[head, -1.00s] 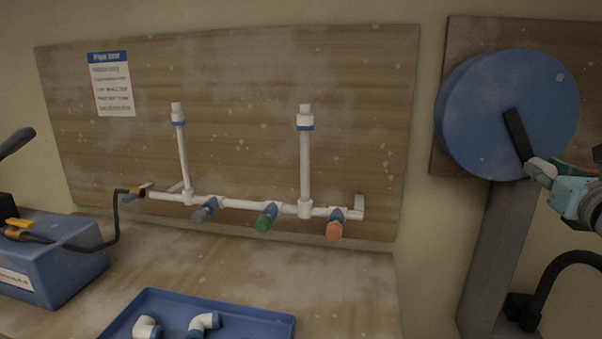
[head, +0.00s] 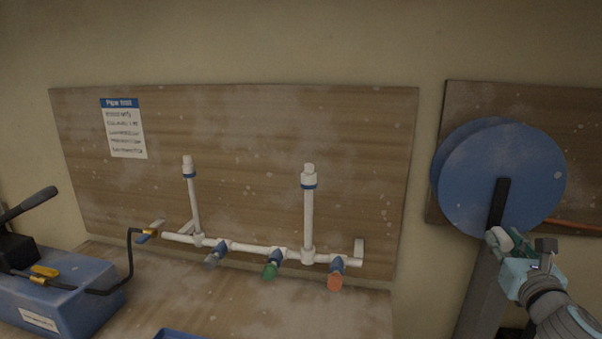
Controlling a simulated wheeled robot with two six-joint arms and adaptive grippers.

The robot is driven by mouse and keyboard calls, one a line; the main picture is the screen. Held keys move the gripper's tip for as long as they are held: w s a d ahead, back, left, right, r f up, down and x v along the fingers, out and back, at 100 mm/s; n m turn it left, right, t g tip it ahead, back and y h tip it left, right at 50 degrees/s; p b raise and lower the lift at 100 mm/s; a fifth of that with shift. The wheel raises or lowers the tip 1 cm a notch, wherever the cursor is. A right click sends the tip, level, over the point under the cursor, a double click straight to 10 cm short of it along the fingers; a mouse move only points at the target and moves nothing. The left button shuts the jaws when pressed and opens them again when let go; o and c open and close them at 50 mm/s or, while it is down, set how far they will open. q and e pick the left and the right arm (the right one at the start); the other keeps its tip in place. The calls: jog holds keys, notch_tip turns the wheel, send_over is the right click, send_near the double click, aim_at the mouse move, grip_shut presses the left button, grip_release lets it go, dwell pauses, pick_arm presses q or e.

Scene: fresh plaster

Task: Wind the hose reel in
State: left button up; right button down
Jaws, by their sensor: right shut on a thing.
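The hose reel (head: 470,180) is a blue double disc mounted on the wall at the right. Its black crank arm (head: 500,200) points down and slightly left from the hub. My right gripper (head: 497,240) is shut at the lower end of the crank, on the crank handle, which the fingers hide. An orange hose (head: 575,223) runs off to the right from behind the reel. My left gripper is out of view.
A grey post (head: 482,295) stands below the reel. To the left, a wooden board carries white pipework (head: 240,247) with coloured valve knobs. A blue pump box (head: 65,305) with a black hose stands far left. A blue tray edge (head: 180,334) shows at the bottom.

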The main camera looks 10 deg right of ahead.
jog(key=c, duration=1.2)
grip_release()
jog(key=shift+s, duration=0.15)
jog(key=shift+s+f, duration=0.1)
jog(key=shift+s, duration=0.25)
jog(key=shift+v, duration=1.2)
jog(key=shift+p+v, duration=2.95)
jog(key=shift+p, duration=1.15)
